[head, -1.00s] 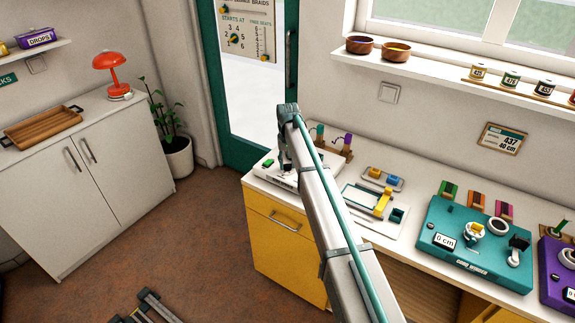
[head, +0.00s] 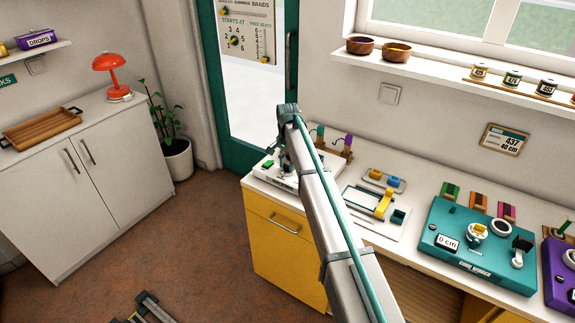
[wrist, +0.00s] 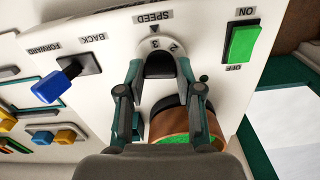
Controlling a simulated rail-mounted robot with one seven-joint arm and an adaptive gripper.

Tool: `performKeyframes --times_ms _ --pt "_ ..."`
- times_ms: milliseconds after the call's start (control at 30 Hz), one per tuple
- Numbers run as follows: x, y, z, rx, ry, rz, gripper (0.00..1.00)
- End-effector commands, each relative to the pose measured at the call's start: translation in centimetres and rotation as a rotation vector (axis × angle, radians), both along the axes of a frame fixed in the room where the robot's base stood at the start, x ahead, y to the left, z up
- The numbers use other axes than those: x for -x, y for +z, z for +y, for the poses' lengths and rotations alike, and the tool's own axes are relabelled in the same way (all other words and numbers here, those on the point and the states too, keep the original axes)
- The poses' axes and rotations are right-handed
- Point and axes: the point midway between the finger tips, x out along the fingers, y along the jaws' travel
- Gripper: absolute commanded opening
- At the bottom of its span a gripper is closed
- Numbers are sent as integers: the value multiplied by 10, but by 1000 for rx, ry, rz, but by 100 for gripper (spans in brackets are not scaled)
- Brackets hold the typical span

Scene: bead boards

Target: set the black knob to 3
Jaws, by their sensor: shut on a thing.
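The black knob (wrist: 160,66) sits on a white machine panel (wrist: 205,62) under the word SPEED in the wrist view. A dial with numbers, 2 and 3 among them, shows around its edge. My gripper (wrist: 159,72) is shut on the knob, with one finger on each side. In the head view my gripper (head: 284,160) is over the white machine (head: 262,176) at the left end of the counter, and my arm hides the knob.
Beside the knob are a green ON/OFF switch (wrist: 243,44) and a blue FORWARD/BACK lever (wrist: 62,84). A brown-rimmed round part with green inside (wrist: 185,122) lies close below my fingers. A teal machine (head: 470,255) stands further right on the counter.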

Motion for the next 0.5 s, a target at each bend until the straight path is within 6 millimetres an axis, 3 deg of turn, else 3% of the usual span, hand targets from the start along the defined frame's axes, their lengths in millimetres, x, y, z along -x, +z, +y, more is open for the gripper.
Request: performKeyframes --times_ms 500 --pt "-1 1 0 0 -81 -3 0"
